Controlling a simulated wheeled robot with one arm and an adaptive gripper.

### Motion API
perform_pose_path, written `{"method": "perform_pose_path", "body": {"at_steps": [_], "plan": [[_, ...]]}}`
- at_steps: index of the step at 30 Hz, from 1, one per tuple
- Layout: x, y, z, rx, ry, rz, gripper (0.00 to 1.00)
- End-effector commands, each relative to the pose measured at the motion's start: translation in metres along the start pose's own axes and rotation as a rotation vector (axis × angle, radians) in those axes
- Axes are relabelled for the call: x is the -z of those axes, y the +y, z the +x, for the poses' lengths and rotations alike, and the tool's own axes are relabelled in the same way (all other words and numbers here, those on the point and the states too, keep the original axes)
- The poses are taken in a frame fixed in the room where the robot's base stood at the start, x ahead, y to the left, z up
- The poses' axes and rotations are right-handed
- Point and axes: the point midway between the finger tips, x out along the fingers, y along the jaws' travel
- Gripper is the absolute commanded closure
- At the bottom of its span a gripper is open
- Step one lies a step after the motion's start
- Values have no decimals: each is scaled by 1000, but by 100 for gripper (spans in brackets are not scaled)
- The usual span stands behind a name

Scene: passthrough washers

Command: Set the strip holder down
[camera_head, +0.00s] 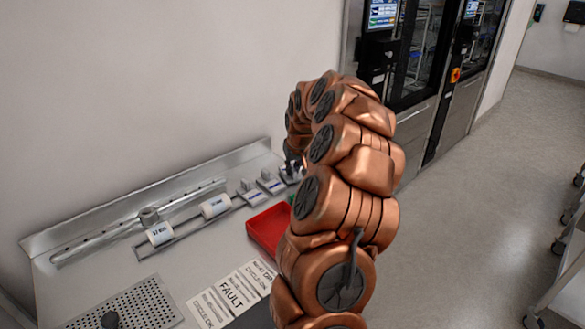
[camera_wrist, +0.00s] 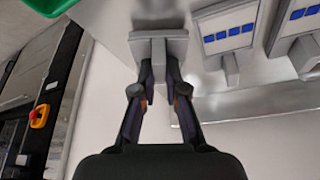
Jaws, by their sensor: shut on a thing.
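My gripper (camera_wrist: 160,72) is shut on the upright grip of a grey strip holder (camera_wrist: 150,46) in the wrist view. The fingers cover part of it, and no blue strip squares show on it from here. I cannot tell whether its base touches the bench. Two similar grey holders with rows of blue squares, a nearer one (camera_wrist: 228,30) and a farther one (camera_wrist: 293,22), stand to the right of it. In the head view my arm hides most of the gripper; the two other holders (camera_head: 252,193) (camera_head: 271,182) sit in a row left of it.
A red tray (camera_head: 268,228) lies on the bench in front of the holders. A green edge (camera_wrist: 48,6) shows at the wrist view's upper left. Washer cabinets (camera_head: 415,60) stand beyond the bench.

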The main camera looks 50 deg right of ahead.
Motion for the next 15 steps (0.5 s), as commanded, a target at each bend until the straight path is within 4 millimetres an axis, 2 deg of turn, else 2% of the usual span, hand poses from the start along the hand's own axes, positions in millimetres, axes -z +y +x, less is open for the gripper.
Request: {"method": "perform_pose_path", "body": {"at_steps": [14,15], "plan": [[-3,0,7,0,1,0,100],[-3,0,8,0,1,0,87]]}}
